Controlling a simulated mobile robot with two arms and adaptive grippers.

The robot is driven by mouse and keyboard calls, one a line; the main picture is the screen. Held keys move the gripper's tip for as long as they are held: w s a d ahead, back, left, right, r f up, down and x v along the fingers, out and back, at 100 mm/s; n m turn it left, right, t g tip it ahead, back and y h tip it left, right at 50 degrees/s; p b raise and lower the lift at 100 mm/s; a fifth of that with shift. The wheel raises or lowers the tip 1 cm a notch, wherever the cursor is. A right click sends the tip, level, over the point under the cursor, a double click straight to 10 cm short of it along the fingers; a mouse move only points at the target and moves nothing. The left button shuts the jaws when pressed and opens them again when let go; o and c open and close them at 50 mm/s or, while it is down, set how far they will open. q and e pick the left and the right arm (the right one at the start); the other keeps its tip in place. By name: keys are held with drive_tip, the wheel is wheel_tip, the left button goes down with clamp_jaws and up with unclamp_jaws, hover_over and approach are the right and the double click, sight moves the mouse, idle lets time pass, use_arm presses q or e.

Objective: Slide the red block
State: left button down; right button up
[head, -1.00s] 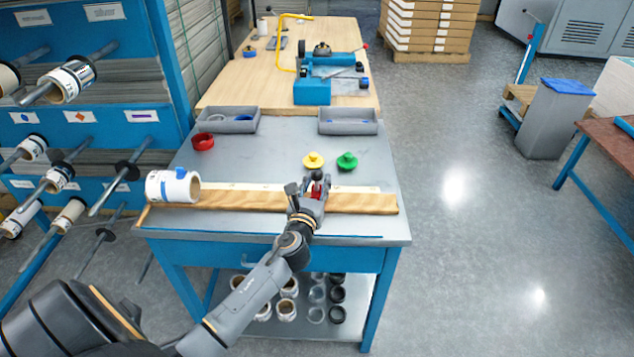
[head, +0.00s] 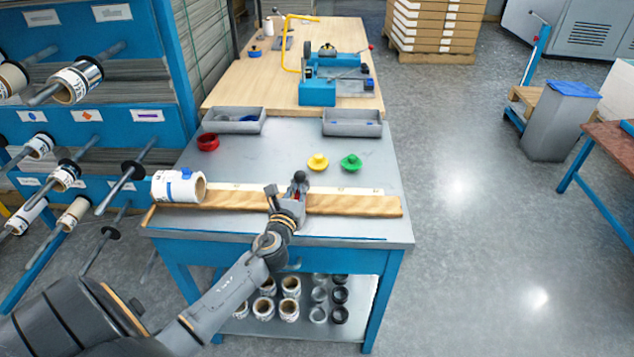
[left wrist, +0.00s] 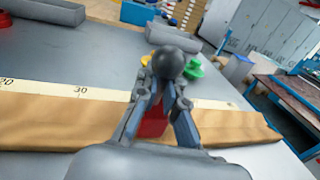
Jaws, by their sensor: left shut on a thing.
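The red block (left wrist: 153,122) sits low between the fingers of my left gripper (left wrist: 167,105) in the left wrist view, with a dark round knob on top. In the head view my left gripper (head: 287,196) is shut on it at the wooden rail (head: 355,205). Only a little red (head: 297,194) shows there; the fingers hide the rest. A pale scale strip (head: 340,190) with numbers runs along the rail's far side. A white roll (head: 178,187) with a blue piece on it lies at the rail's left end. My right gripper is not in view.
A red ring (head: 208,142), a yellow knobbed piece (head: 318,162) and a green one (head: 350,162) stand behind the rail. Two grey trays (head: 352,123) are farther back. The rail top between my gripper and the roll is clear.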

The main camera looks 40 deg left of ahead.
use_arm(q)
drive_tip(key=shift+s+a, duration=0.25)
drive_tip(key=shift+a, duration=0.15)
drive_tip(key=c, duration=1.4)
unclamp_jaws()
drive_tip(key=shift+c, duration=0.2)
drive_tip(key=shift+d, duration=0.1)
drive_tip(key=shift+s, duration=0.1)
drive_tip(key=v, duration=1.1)
drive_tip(key=shift+s+d, duration=0.15)
drive_tip(key=shift+s, duration=0.25)
drive_tip(key=shift+r, duration=0.1)
